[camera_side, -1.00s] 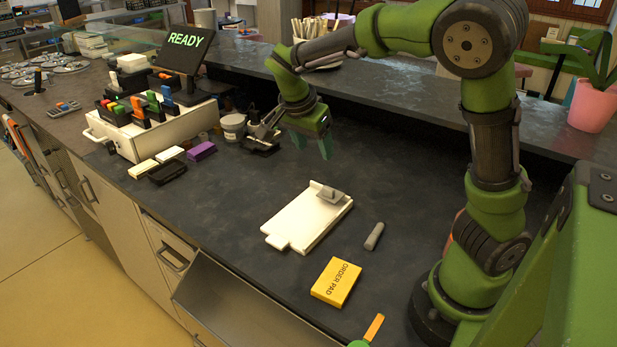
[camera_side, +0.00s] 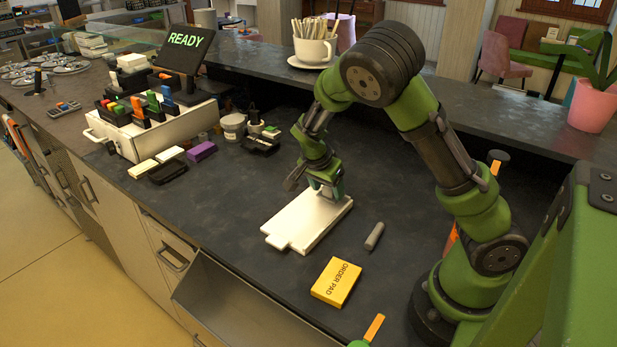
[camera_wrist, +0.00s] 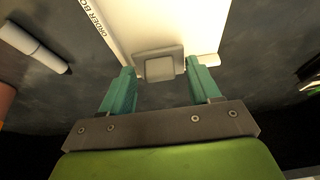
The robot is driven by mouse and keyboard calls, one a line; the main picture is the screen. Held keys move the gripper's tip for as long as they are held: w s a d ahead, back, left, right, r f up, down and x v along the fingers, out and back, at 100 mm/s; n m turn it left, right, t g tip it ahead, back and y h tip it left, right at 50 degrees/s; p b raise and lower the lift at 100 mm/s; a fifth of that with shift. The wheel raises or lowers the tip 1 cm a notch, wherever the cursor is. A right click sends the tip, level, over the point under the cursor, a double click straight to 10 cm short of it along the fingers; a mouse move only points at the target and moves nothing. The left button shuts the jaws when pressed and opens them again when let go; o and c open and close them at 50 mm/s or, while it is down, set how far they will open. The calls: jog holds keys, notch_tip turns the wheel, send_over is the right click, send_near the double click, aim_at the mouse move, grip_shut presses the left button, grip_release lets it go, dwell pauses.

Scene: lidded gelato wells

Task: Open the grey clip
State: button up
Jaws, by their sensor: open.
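The white order board (camera_side: 300,224) lies flat on the dark counter and also fills the top of the wrist view (camera_wrist: 165,22). The grey clip (camera_wrist: 160,65) sits at the board's near end in the wrist view; in the side view it is mostly hidden by my gripper. My gripper (camera_side: 328,192) points down over the board's clip end. In the wrist view my two teal fingers (camera_wrist: 161,80) are spread apart, one on each side of the clip, with nothing held between them. I cannot tell whether they touch the clip.
A grey marker (camera_side: 374,236) and a yellow order pad (camera_side: 337,282) lie right of and in front of the board. A white organizer box (camera_side: 155,132), purple block (camera_side: 201,151) and card reader (camera_side: 262,142) stand behind left.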

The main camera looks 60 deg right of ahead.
jog(key=shift+f, duration=0.1)
jog(key=c, duration=1.1)
jog(key=shift+o, duration=0.2)
jog(key=shift+d+y, duration=0.15)
jog(key=shift+y, duration=0.15)
jog(key=shift+d+r+y, duration=0.6)
jog(key=shift+d+y, duration=0.05)
jog(key=shift+y, duration=0.55)
jog(key=y, duration=0.1)
jog(key=d+y, duration=0.1)
jog(key=shift+d+r+y, duration=0.15)
jog(key=shift+r+y, duration=0.1)
jog(key=shift+y, duration=0.15)
jog(key=d+y, duration=0.1)
jog(key=y, duration=0.1)
jog(key=d+y, duration=0.1)
jog(key=y, duration=0.2)
jog(key=shift+d+r, duration=0.1)
jog(key=shift+d, duration=0.1)
